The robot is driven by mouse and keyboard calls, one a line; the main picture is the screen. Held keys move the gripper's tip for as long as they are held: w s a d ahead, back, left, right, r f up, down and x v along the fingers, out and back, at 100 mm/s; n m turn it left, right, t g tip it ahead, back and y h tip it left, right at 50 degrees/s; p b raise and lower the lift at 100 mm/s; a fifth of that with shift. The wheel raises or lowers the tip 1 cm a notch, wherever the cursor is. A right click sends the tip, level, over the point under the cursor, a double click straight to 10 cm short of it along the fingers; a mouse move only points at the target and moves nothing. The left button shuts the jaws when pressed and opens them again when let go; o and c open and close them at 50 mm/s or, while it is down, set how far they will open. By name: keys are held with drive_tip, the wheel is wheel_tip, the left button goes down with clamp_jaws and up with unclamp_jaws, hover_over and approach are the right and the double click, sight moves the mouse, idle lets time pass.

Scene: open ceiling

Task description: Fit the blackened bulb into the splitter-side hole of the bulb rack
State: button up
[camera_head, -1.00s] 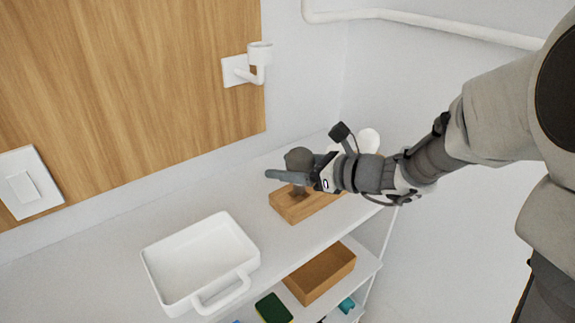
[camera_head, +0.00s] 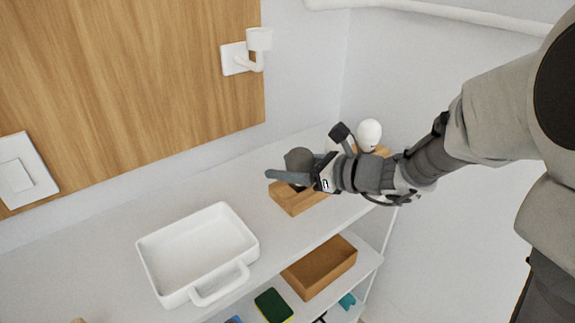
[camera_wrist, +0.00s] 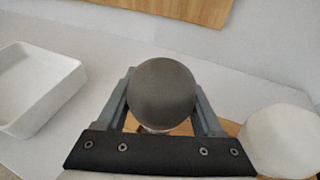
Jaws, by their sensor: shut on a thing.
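The blackened bulb (camera_head: 299,159), a dark grey globe, is held in my gripper (camera_head: 287,178). It also shows in the wrist view (camera_wrist: 164,92), between the two fingers, with a little of its lighter base below the globe. The wooden bulb rack (camera_head: 292,205) is on the white shelf under the gripper, and the bulb is over its left part. The arm covers much of the rack. I cannot tell whether the bulb's base is in a hole. A white bulb (camera_head: 369,133) stands at the rack's right part; a white globe (camera_wrist: 282,140) shows at right in the wrist view. I cannot identify a splitter.
A white handled tray (camera_head: 160,285) stands left of the rack on the shelf. A wooden box (camera_head: 325,272) and a green sponge (camera_head: 272,306) are on the lower shelf. A white lamp holder (camera_head: 259,40) is on the wooden wall panel. Bare shelf lies between tray and rack.

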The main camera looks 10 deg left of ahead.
drive_tip(key=shift+f, duration=0.3)
drive_tip(key=o, duration=1.4)
drive_tip(key=p+v, duration=0.3)
drive_tip(key=v, duration=1.4)
drive_tip(key=shift+d, duration=0.2)
drive_tip(key=shift+r, duration=0.1)
drive_tip(key=s+f+n+g+h, duration=0.2)
drive_tip(key=s+n+g+h, duration=0.35)
drive_tip(key=s+n, duration=0.7)
drive_tip(key=s+d+r+n+t+h, duration=0.25)
drive_tip(key=d+n+t+h, duration=0.25)
drive_tip(key=d+n+h, duration=0.4)
wheel_tip(320, 180, up, 13)
drive_tip(key=n+y+p, duration=0.1)
drive_tip(key=p, duration=1.1)
drive_tip(key=shift+w+a, duration=0.2)
drive_tip(key=shift+w, duration=0.2)
